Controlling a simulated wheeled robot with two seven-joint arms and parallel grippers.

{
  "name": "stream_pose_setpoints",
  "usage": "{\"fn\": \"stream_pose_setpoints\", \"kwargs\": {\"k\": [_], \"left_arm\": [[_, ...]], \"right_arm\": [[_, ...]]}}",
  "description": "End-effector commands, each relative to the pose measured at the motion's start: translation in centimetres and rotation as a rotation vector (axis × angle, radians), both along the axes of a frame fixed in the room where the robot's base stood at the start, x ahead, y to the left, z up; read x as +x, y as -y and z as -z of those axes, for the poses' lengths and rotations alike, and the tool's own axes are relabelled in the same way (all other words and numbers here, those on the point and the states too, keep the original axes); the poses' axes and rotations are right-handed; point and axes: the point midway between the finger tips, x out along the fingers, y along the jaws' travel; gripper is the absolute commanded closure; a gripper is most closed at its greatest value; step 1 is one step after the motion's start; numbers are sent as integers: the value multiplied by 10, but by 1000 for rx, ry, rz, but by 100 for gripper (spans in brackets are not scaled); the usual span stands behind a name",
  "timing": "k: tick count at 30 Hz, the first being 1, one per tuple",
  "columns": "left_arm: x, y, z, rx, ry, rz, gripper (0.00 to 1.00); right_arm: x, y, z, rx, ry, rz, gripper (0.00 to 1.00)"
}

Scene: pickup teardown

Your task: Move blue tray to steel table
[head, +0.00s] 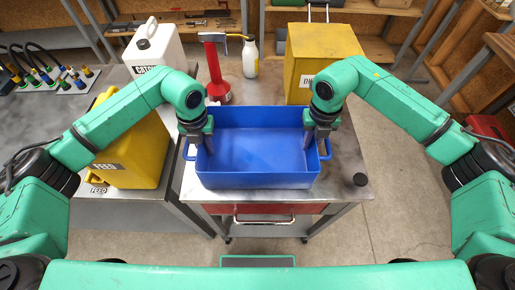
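The empty blue tray (256,180) sits at the front of a metal-topped work cart (345,185) with a red drawer front. It has a looped handle on its left and right ends. My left gripper (207,146) points down at the tray's left end wall, beside the left handle. My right gripper (309,140) points down at the right end wall, beside the right handle. The fingertips are small and partly hidden against the tray, so I cannot tell whether either is closed on it. A grey-topped table (60,115) stands to the left.
A yellow feed can (135,150) and a white jug (155,45) stand left of the tray. A small black knob-like object (360,180) lies at the right front corner.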

Motion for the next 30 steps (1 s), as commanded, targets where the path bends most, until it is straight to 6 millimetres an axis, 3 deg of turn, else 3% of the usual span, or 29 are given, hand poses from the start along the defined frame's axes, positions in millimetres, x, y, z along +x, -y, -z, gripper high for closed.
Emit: {"fn": "stream_pose_setpoints", "kwargs": {"k": [6, 8, 30], "left_arm": [[0, 0, 0, 0, 0, 0, 80], [0, 0, 0, 0, 0, 0, 100], [0, -1, 0, 1, 0, -1, 100]], "right_arm": [[0, 0, 0, 0, 0, 0, 80], [0, 0, 0, 0, 0, 0, 100], [0, 0, 0, 0, -1, 0, 100]]}}
